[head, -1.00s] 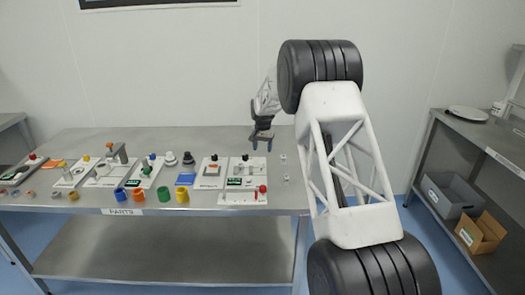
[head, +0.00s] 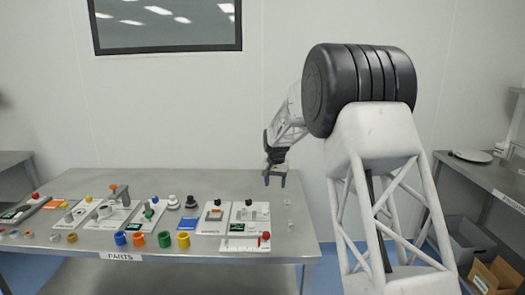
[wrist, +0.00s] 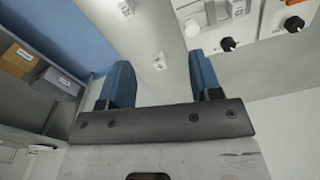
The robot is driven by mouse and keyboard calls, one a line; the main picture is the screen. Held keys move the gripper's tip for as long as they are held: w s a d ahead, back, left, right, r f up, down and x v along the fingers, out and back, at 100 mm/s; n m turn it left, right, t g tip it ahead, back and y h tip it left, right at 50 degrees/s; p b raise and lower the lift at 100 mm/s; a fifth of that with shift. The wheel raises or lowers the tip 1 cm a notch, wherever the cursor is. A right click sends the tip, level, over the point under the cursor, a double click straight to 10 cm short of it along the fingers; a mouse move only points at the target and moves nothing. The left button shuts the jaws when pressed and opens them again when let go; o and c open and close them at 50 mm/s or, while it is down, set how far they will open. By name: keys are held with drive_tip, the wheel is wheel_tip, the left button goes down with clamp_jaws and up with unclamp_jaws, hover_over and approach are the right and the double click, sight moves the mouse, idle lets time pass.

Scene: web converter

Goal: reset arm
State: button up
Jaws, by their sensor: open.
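My gripper (head: 275,180) hangs at the end of my white arm above the right part of the steel table (head: 300,237) in the head view. Its two blue fingers point down and stand apart with nothing between them. In the wrist view the open gripper (wrist: 163,82) shows both blue fingers, with the table's edge and blue floor beyond. My arm's large white link and black joint fill the right of the head view.
White panels with knobs, including one with a red knob (head: 266,236), and coloured rings (head: 165,239) cover the table's left and middle. Small white blocks (head: 288,203) lie near its right end. A shelf at right holds a grey bin (head: 470,240) and cardboard box (head: 494,277).

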drive_tip(key=s+d+r, duration=0.3)
drive_tip(key=s+r, duration=0.2)
drive_tip(key=s, duration=0.6)
drive_tip(key=s+d+r+n+t, duration=0.1)
drive_tip(key=s+d+r, duration=0.3)
drive_tip(key=s, duration=0.6)
drive_tip(key=s+d+r, duration=0.2)
drive_tip(key=s+r, duration=0.5)
drive_tip(key=s, duration=0.4)
drive_tip(key=s+d+f, duration=0.2)
drive_tip(key=s+f, duration=0.1)
drive_tip(key=s, duration=1.3)
drive_tip(key=s+d+f+n+t, duration=0.1)
drive_tip(key=s+d+f, duration=0.1)
drive_tip(key=s, duration=1.5)
drive_tip(key=shift+s+d+f, duration=0.15)
drive_tip(key=shift+s+f, duration=0.05)
drive_tip(key=shift+f, duration=0.3)
